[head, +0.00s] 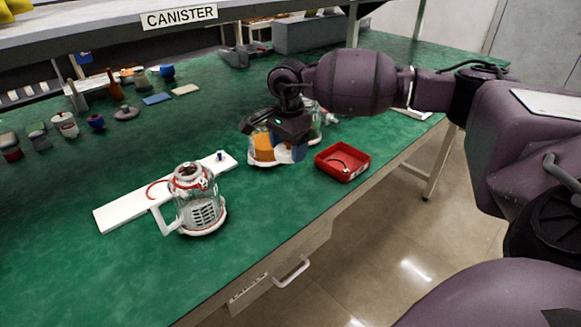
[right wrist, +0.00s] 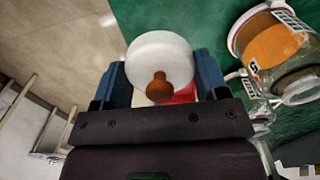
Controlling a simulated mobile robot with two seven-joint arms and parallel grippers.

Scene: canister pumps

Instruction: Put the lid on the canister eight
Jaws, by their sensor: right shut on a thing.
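My right gripper (head: 287,146), with blue fingers, is shut on a round white lid (right wrist: 160,52) with a brown knob (right wrist: 159,87). The lid shows between the fingers in the right wrist view; in the head view the gripper mostly hides it. The gripper is beside and partly in front of a clear canister with orange contents (head: 262,151), which also shows at the right of the right wrist view (right wrist: 272,42). Another clear canister (head: 315,125) stands behind the gripper. A clear canister with a white handle (head: 203,213) stands nearer, at left. I cannot read which is eight.
A red tray (head: 322,165) with a small part in it sits right of the gripper, by the table's front edge. A long white board (head: 120,214) with a red ring lies behind the near canister. Several bottles and jars stand at the far left. The green middle is clear.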

